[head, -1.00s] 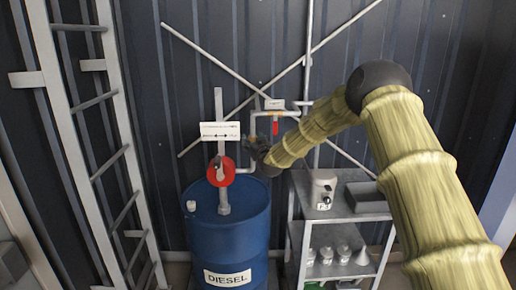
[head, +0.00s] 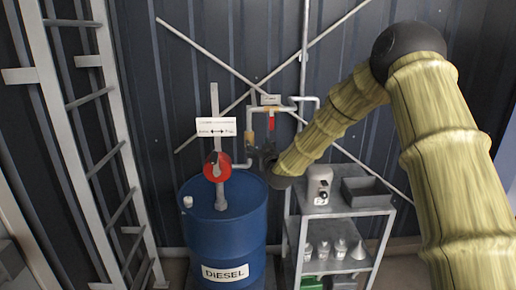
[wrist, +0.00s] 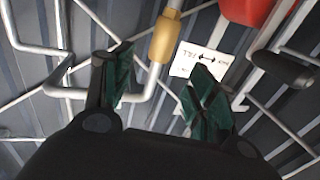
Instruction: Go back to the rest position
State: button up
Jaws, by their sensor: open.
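My gripper (wrist: 158,85) is open and empty in the wrist view, its two dark green-padded fingers spread apart. In the head view my gripper (head: 264,155) is a small dark shape at the end of my yellow-sleeved arm, right of the red pump wheel and near the pipe. Its fingers are hard to make out there. The pipe (head: 250,122) runs beside it; its yellow fitting (wrist: 165,40) shows beyond the fingers in the wrist view.
The blue diesel drum (head: 224,238) with its red pump part (head: 216,167) stands left of my gripper. A grey shelf (head: 345,210) with a white canister (head: 319,186) and a grey bin (head: 367,192) stands below right. A ladder (head: 95,140) is at the left.

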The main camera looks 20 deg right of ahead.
jog(key=s+a+f+g+b, duration=0.1)
jog(key=s+a+f+g, duration=0.2)
jog(key=s+f, duration=0.8)
jog(key=s+a+f+g+y+b, duration=0.1)
jog(key=s+a+f+g, duration=0.15)
jog(key=s+f, duration=0.85)
jog(key=s+a+f+g, duration=0.3)
jog(key=s+f+g, duration=0.15)
jog(key=f, duration=1.35)
jog(key=s+f+g, duration=0.2)
jog(key=s+f, duration=0.2)
jog(key=s, duration=0.9)
jog(key=s+f+g+b, duration=0.1)
jog(key=s+f+g, duration=0.2)
jog(key=s, duration=1)
jog(key=s+f+g+b, duration=0.1)
jog(key=s+f+g, duration=0.2)
jog(key=s, duration=1.1)
notch_tip(320, 180, down, 3)
jog(key=shift+a+f+h, duration=0.1)
jog(key=shift+a+h, duration=0.05)
jog(key=shift+h, duration=0.15)
jog(key=shift+w, duration=0.1)
